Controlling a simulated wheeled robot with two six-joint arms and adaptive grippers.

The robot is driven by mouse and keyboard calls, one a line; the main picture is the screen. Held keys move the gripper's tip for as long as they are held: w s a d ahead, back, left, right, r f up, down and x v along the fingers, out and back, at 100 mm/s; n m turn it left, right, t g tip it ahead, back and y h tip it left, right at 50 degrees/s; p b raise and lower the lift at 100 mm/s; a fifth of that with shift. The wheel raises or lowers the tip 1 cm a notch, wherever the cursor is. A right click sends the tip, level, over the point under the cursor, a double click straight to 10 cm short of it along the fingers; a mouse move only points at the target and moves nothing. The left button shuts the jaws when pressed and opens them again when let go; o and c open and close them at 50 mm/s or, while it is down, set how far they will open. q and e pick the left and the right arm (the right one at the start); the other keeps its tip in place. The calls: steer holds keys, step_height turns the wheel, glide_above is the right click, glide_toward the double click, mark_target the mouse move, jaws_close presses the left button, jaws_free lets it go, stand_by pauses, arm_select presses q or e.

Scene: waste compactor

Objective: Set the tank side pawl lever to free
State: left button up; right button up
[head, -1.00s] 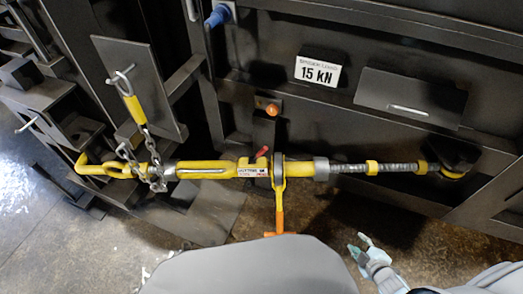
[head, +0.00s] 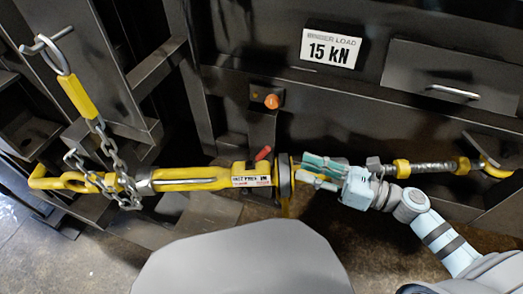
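The yellow ratchet load binder (head: 205,178) lies across the compactor front. A small red pawl lever (head: 262,153) sticks up from its housing, tilted up to the right. Below it is a white label (head: 251,181) whose small text I cannot read surely. A ratchet ring (head: 285,175) with a yellow handle going down stands just right of the label. My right gripper (head: 303,170) comes in from the right, its fingers pointing left, spread apart, just right of the ring. It is apart from the red lever; contact with the binder is unclear. My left gripper is out of view.
A chain with a yellow link (head: 80,96) hangs at the left over the binder's hook end. An orange knob (head: 272,101) sits above the red lever. A white "15 kN" sign (head: 331,48) and a handled panel (head: 457,72) are on the wall above.

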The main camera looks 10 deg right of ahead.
mark_target(264, 154)
steer(key=x, duration=1.2)
steer(key=shift+w+d, duration=0.15)
steer(key=shift+c, duration=0.6)
jaws_close()
